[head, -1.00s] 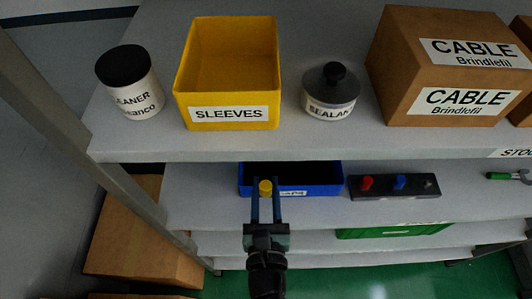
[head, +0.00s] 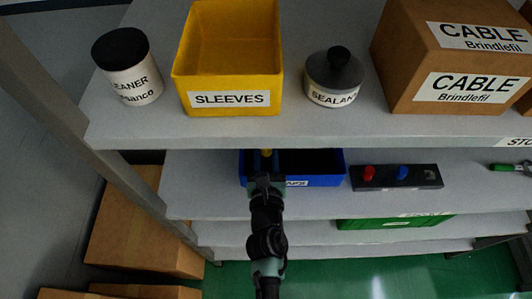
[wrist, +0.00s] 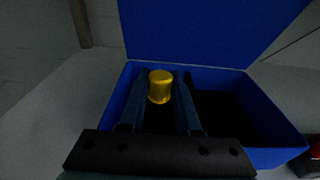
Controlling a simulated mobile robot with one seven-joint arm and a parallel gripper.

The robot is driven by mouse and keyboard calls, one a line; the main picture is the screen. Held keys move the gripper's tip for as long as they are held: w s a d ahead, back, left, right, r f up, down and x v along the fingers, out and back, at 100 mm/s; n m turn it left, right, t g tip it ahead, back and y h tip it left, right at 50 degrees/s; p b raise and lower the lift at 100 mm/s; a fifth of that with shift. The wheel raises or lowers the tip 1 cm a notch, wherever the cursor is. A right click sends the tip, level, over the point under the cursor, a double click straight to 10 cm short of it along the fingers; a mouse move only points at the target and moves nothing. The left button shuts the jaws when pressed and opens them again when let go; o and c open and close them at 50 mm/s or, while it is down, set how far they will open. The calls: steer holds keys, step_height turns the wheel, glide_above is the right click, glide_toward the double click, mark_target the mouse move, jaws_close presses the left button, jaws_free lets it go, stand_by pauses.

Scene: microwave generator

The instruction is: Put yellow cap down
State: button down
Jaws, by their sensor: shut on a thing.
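The yellow cap (wrist: 160,87) is held between the two fingers of my gripper (wrist: 160,95) in the wrist view. The cap is over the left part of the open blue bin (wrist: 262,155). In the head view the cap (head: 266,153) shows as a small yellow spot at the fingertips of my gripper (head: 265,160), over the left side of the blue bin (head: 328,180). My gripper is shut on the cap. The bin's inside is dark, and I cannot tell whether the cap touches its floor.
A dark holder (head: 425,176) with a red cap (head: 368,172) and a blue cap (head: 401,172) stands right of the bin. The upper shelf (head: 150,135) overhangs, carrying a yellow SLEEVES bin (head: 232,100). A green bin (head: 395,221) is on the shelf below.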

steer(key=shift+w+f, duration=0.25)
steer(key=shift+f, duration=0.6)
steer(key=shift+f, duration=0.1)
steer(key=shift+f+b, duration=0.5)
steer(key=shift+b, duration=0.3)
steer(key=c, duration=0.6)
jaws_free()
